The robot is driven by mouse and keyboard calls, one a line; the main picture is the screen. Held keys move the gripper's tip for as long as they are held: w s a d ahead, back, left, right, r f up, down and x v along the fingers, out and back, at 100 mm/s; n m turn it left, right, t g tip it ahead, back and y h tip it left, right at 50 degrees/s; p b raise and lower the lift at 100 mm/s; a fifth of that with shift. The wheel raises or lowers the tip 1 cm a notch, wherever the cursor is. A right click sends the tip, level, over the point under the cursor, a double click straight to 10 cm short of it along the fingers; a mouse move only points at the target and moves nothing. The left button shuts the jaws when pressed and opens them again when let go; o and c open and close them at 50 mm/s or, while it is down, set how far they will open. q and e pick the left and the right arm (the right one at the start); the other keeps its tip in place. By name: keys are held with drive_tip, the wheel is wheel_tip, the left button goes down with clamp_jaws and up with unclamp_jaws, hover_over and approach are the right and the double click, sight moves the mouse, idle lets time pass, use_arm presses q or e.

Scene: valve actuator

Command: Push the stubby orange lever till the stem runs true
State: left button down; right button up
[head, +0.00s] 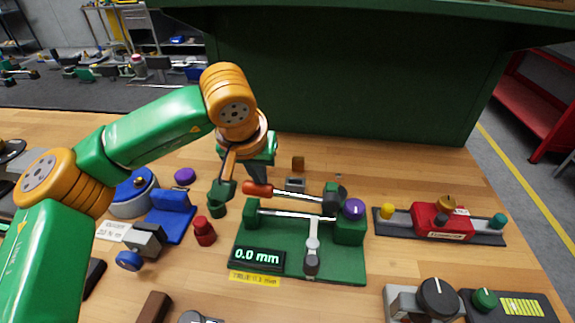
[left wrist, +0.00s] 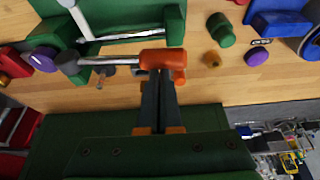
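The stubby orange lever (head: 258,189) lies at the left end of a metal arm on the green valve fixture (head: 290,262). It also shows at the centre of the left wrist view (left wrist: 163,58). The fixture's display (head: 257,256) reads 0.0 mm. A metal stem (head: 290,214) runs between two green blocks. My left gripper (head: 259,176) is on the far side of the orange lever. In the left wrist view its dark fingers (left wrist: 158,76) are closed together, with tips right at the lever; whether they touch it is unclear. My right gripper is not in view.
A second silver lever with a dark grip (head: 312,250) and a purple knob (head: 353,208) are on the fixture. A red cylinder (head: 204,231) and a green cylinder (head: 217,206) stand to its left. A red-bodied device (head: 440,220) sits to its right.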

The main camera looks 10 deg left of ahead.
use_arm(q)
wheel_tip(320, 180, up, 7)
drive_tip(key=d+p, duration=0.2)
drive_tip(key=p, duration=0.4)
wheel_tip(320, 180, up, 5)
drive_tip(key=p, duration=0.4)
drive_tip(key=shift+f, duration=0.1)
idle(0.4)
